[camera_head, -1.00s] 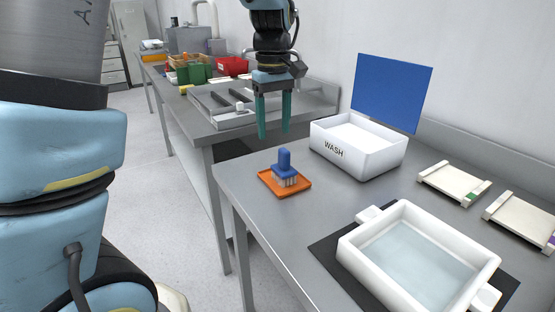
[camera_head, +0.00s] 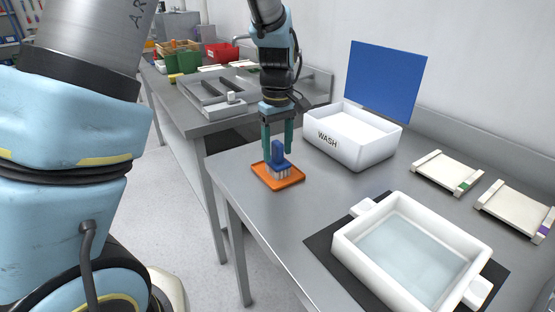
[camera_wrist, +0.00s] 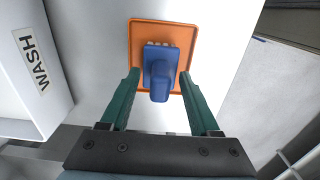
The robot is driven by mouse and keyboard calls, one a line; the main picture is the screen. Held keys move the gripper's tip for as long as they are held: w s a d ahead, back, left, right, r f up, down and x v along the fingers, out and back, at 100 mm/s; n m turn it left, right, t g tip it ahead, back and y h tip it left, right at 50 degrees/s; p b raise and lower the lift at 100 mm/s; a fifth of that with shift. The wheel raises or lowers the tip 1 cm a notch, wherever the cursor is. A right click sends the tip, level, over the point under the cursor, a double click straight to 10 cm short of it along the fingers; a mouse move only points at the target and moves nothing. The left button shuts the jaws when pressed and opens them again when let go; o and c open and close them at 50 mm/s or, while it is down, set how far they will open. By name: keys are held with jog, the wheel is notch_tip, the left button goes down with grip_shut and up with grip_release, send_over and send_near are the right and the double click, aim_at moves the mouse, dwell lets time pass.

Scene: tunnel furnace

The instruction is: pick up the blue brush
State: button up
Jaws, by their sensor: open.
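The blue brush (camera_head: 278,160) stands upright, bristles down, on a small orange tray (camera_head: 291,183) near the left edge of the grey table. In the wrist view the brush (camera_wrist: 160,70) lies between and just beyond my fingertips, over the orange tray (camera_wrist: 142,33). My gripper (camera_head: 277,150) points down with its green fingers on either side of the brush handle. In the wrist view my gripper (camera_wrist: 160,78) is open, with gaps between each finger and the brush. The bristles are mostly hidden from above.
A white WASH bin (camera_head: 345,150) stands close to the right of my gripper, with a blue panel (camera_head: 385,82) behind it. A white water basin (camera_head: 400,255) sits on a dark mat in front. Two pale frames (camera_head: 447,172) lie at the right.

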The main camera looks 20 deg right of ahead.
jog(key=shift+f, duration=0.4)
grip_shut()
dwell(0.4)
